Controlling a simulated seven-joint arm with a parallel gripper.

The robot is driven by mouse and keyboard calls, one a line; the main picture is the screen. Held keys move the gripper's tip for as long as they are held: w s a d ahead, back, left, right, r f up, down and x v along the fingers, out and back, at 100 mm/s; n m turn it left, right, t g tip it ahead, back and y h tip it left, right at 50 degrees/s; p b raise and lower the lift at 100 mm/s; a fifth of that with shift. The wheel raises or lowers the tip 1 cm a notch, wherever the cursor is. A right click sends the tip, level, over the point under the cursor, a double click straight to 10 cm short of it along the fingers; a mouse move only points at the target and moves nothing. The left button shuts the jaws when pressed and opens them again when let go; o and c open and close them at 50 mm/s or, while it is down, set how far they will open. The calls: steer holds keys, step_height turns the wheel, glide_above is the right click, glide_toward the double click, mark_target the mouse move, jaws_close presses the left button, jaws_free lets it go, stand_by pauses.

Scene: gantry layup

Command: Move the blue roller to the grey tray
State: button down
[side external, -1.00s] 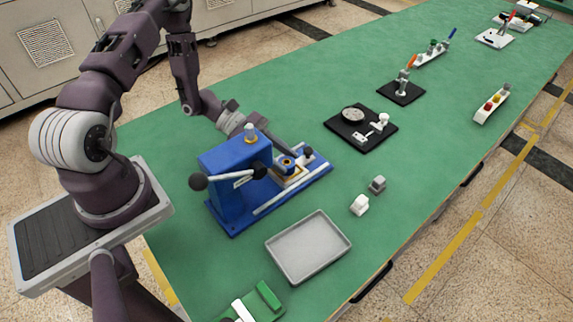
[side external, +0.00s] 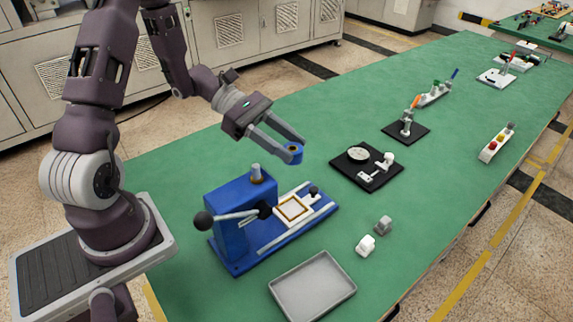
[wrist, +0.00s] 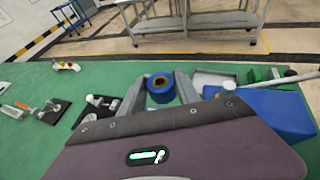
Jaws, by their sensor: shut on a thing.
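The blue roller (side external: 292,153) is held between the fingertips of my gripper (side external: 296,148), up in the air above the green table. In the wrist view the roller (wrist: 160,88) sits between the two grey fingers, with a dark opening in its top. The grey tray (side external: 312,285) lies flat and empty on the table at the front, below and to the right of the blue press. In the wrist view part of the tray (wrist: 213,80) shows to the right of the roller.
The blue press (side external: 232,220) with its lever and white-and-gold framed plate (side external: 292,209) stands between my gripper and the tray. A white block (side external: 366,245) and a grey block (side external: 383,225) lie right of it. A black board (side external: 366,166) holds a disc and small parts.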

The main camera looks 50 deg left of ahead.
mark_target(287, 207)
steer(key=shift+w+r, duration=0.1)
steer(key=shift+r, duration=0.45)
steer(key=w+a+f+n+t+y, duration=0.2)
steer(key=w+n+t, duration=0.1)
steer(key=s+d+r+m+g+h, duration=0.2)
steer(key=s+m+g, duration=0.1)
steer(key=shift+s+r, duration=0.15)
steer(key=shift+r, duration=0.2)
step_height(287, 207, down, 18)
steer(key=shift+r, duration=0.15)
